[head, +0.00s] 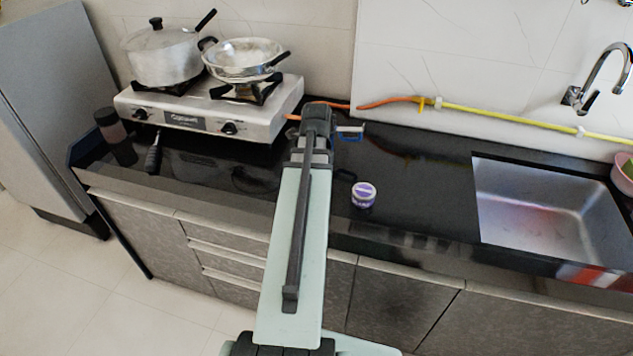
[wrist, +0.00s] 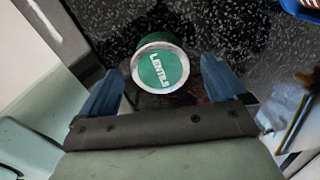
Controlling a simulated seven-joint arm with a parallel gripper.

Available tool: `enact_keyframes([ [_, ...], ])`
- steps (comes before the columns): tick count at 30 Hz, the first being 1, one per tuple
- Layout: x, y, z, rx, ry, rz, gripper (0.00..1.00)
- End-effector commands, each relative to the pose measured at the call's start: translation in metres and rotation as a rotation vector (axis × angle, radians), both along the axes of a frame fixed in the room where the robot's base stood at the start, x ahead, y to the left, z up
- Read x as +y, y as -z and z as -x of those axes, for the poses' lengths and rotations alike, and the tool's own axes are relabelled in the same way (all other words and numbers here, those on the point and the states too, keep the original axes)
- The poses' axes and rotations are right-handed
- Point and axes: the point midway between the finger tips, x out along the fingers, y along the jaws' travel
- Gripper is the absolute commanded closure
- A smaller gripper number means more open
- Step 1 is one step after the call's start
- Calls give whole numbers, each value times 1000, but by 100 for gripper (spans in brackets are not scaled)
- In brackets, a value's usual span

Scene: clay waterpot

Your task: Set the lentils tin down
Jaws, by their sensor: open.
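The lentils tin (wrist: 160,68) shows in the wrist view with its round green lid, pale rim and the word "Lentils" facing my camera. My gripper (wrist: 163,72) is open, with one blue finger to the left of the tin and one to the right. A gap shows between each finger and the lid. Black speckled counter lies around the tin; its base is hidden, so I cannot tell how it meets the surface.
A gas stove (head: 213,112) with a pot (head: 163,58) and a pan (head: 242,60) stands left of my arm. A purple-and-white jar (head: 363,195) stands to the right, near the front. The sink (head: 548,205) is further right. Counter (head: 425,185) between jar and sink is clear.

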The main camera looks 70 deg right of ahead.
Motion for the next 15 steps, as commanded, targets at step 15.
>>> enact_keyframes([
  [15,-1,-69,0,0,0,1,2],
])
